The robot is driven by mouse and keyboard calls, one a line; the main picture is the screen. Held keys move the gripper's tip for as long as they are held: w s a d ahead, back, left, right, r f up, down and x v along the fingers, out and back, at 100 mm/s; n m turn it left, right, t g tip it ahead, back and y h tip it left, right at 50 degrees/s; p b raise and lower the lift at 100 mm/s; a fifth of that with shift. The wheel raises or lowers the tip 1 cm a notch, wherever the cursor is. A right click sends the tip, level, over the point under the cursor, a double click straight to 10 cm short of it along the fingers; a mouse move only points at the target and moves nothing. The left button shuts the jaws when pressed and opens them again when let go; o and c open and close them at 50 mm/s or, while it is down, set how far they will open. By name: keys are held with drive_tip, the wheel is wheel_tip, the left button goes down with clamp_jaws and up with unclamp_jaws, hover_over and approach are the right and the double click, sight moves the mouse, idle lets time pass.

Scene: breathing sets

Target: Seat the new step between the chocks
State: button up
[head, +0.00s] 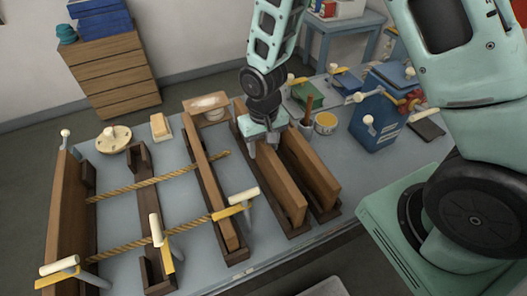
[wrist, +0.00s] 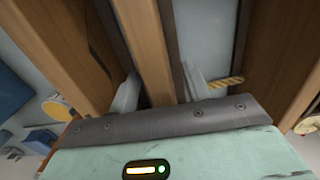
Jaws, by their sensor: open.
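My gripper (head: 262,140) is open over the rack at the middle right of the bench in the head view. In the wrist view its fingers (wrist: 160,90) stand on either side of a brown wooden step (wrist: 143,45), with gaps beside it. This is the left of two upright steps (head: 285,185) in dark holders; the right one (head: 315,170) stands beside it. Which of them is the new step I cannot tell. Dark chocks (head: 143,157) and (head: 156,275) sit at two ropes (head: 150,182), with open room between them. Another step (head: 205,165) stands across the ropes to their right.
An upright step (head: 65,205) stands at the bench's left edge. Clamps with pale handles (head: 157,230) line the front.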

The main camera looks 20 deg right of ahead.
drive_tip(key=shift+f, duration=0.55)
clamp_jaws()
drive_tip(key=shift+r, duration=0.1)
